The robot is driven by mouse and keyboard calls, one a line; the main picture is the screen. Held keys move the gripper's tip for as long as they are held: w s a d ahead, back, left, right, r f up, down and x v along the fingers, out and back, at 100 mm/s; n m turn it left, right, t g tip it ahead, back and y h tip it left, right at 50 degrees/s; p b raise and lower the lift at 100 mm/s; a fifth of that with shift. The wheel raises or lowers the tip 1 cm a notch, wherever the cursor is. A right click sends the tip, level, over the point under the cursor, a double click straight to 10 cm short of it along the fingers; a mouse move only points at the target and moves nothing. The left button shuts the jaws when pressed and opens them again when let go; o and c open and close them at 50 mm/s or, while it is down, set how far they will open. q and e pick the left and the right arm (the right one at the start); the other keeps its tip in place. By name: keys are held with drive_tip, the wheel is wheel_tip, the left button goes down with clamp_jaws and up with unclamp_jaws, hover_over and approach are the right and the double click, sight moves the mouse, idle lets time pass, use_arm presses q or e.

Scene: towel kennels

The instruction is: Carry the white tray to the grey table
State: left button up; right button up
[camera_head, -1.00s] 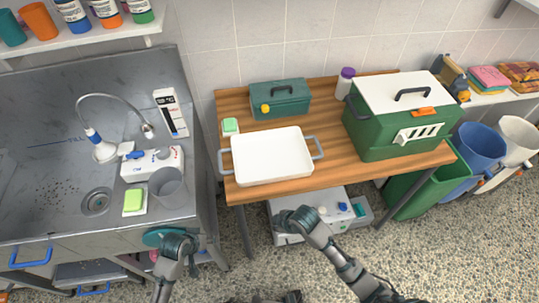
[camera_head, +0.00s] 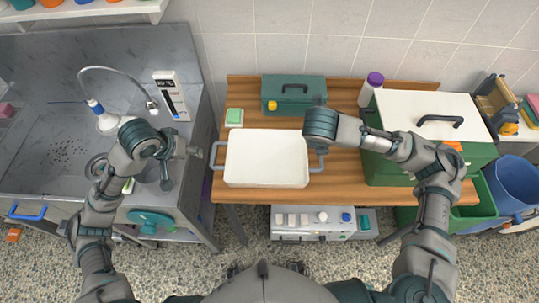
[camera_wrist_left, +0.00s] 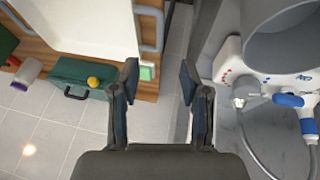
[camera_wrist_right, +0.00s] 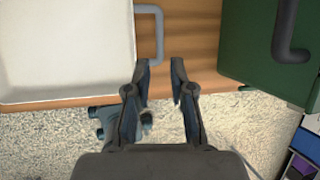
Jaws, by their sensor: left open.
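The white tray (camera_head: 266,158) lies flat on the wooden table (camera_head: 340,187), with a grey handle at each end. My left gripper (camera_head: 188,150) is open and empty left of the tray, apart from its left handle (camera_head: 214,156). In the left wrist view its fingers (camera_wrist_left: 158,82) have nothing between them. My right gripper is over the tray's right end; the wrist hides its fingers in the head view. In the right wrist view its fingers (camera_wrist_right: 160,68) are apart, close to the right handle (camera_wrist_right: 158,35), not closed on it. I cannot make out a separate grey table.
A green case (camera_head: 293,96) and a sponge (camera_head: 234,117) stand behind the tray. A green box with a white lid (camera_head: 432,120) stands to its right, near my right arm. A steel sink unit (camera_head: 160,55) with a tap is at left.

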sight(212, 160)
use_arm(q)
drive_tip(key=shift+w+f, duration=0.15)
drive_tip(key=shift+w, duration=0.05)
use_arm(e)
drive_tip(key=shift+w+f, duration=0.15)
use_arm(q)
drive_tip(key=x, duration=1.7)
drive_tip(key=shift+f, duration=0.15)
use_arm(e)
drive_tip(key=x, duration=1.7)
drive_tip(key=shift+f, duration=0.15)
use_arm(q)
drive_tip(key=c, duration=0.4)
use_arm(e)
drive_tip(key=c, duration=0.4)
use_arm(q)
clamp_jaws()
use_arm(e)
clamp_jaws()
use_arm(q)
drive_tip(key=shift+w, duration=0.1)
